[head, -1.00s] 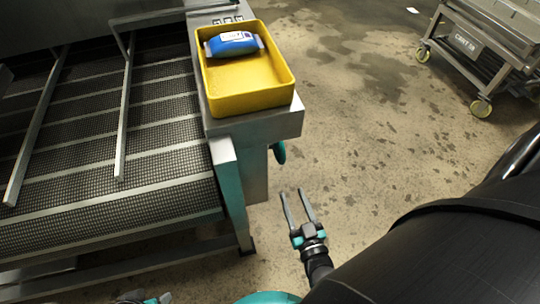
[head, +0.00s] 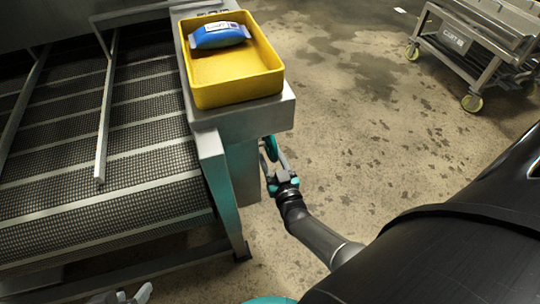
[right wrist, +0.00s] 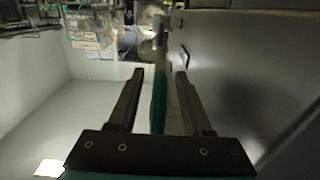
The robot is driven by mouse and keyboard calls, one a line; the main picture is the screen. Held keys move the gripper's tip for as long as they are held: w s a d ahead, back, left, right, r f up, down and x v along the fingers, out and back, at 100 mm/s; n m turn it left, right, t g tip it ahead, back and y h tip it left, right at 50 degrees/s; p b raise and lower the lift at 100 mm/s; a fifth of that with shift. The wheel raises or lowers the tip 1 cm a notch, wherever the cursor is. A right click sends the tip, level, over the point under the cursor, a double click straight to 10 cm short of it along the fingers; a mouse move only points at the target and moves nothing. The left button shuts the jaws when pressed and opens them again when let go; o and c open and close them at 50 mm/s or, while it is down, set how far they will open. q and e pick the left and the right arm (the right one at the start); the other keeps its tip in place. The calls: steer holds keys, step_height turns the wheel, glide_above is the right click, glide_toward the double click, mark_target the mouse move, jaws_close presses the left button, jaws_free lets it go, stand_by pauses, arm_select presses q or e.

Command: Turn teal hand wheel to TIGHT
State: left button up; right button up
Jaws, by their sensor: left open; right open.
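The teal hand wheel (head: 271,147) is mounted on the side of the grey post under the conveyor's end, partly hidden by the ledge above it. In the right wrist view the wheel (right wrist: 158,105) appears edge-on as an upright teal strip between my fingers. My right gripper (head: 276,163) is open at the wheel, with one finger on each side of its rim; the wrist view shows the open fingers (right wrist: 159,75) with gaps beside the strip. My left gripper (head: 134,297) is open and empty at the bottom edge of the head view. No TIGHT mark is readable.
A yellow tray (head: 240,92) holding a blue pouch (head: 219,36) sits on the ledge above the wheel. The mesh conveyor (head: 90,175) fills the left. A wheeled metal cart (head: 470,45) stands at the upper right. The wet floor between is clear.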

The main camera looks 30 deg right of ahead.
steer(key=shift+w, duration=0.25)
steer(key=shift+c, duration=0.2)
jaws_close()
stand_by(0.3)
